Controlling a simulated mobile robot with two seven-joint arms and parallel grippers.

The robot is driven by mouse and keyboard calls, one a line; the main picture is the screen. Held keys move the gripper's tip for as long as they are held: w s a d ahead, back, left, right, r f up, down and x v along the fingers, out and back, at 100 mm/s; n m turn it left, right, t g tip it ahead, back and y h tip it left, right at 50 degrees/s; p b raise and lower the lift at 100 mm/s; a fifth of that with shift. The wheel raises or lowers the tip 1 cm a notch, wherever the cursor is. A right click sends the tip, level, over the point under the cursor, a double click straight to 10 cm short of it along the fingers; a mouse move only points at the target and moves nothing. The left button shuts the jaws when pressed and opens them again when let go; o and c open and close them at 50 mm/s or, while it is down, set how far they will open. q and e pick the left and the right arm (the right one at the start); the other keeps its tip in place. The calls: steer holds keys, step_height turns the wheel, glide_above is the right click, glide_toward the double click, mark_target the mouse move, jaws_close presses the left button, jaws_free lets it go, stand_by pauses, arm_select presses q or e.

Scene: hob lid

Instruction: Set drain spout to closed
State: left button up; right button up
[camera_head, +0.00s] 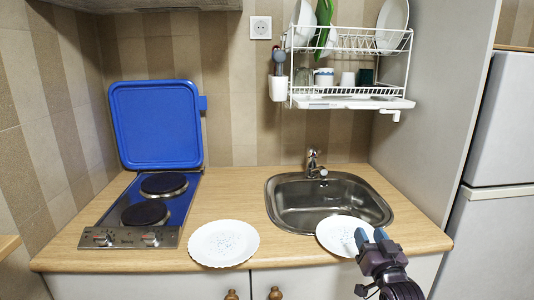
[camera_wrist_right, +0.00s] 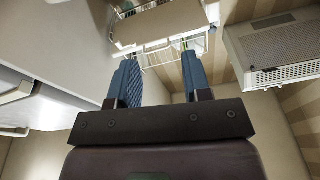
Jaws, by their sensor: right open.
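The drain spout (camera_head: 392,115) is a small white piece under the right end of the white drip tray (camera_head: 345,103) of the wall dish rack (camera_head: 350,42). It sticks out to the right; its exact setting is too small to tell. My right gripper (camera_head: 371,236) is open and empty. It is low at the front right, in front of the right plate and well below the rack. In the right wrist view the two blue fingers (camera_wrist_right: 159,80) stand apart, with the tray's pale underside (camera_wrist_right: 160,24) beyond them. My left gripper is not in view.
A sink (camera_head: 328,203) with a tap (camera_head: 314,162) lies below the rack. White plates (camera_head: 224,243) (camera_head: 337,233) rest along the counter's front. A hob (camera_head: 143,205) with its blue lid (camera_head: 155,125) raised is at left. A tall grey panel (camera_head: 440,90) bounds the rack's right side.

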steer(key=s+f+g, duration=0.3)
steer(key=s+f, duration=0.5)
steer(key=s, duration=0.4)
steer(key=s+d+f+n+g+h, duration=0.1)
steer(key=s+f+g, duration=0.2)
steer(key=s+f, duration=0.6)
steer(key=s+d+f+n+g, duration=0.1)
steer(key=s+f+g, duration=0.2)
steer(key=s+f, duration=0.6)
steer(key=s, duration=0.6)
steer(key=shift+f+h, duration=0.2)
steer(key=shift+h, duration=0.2)
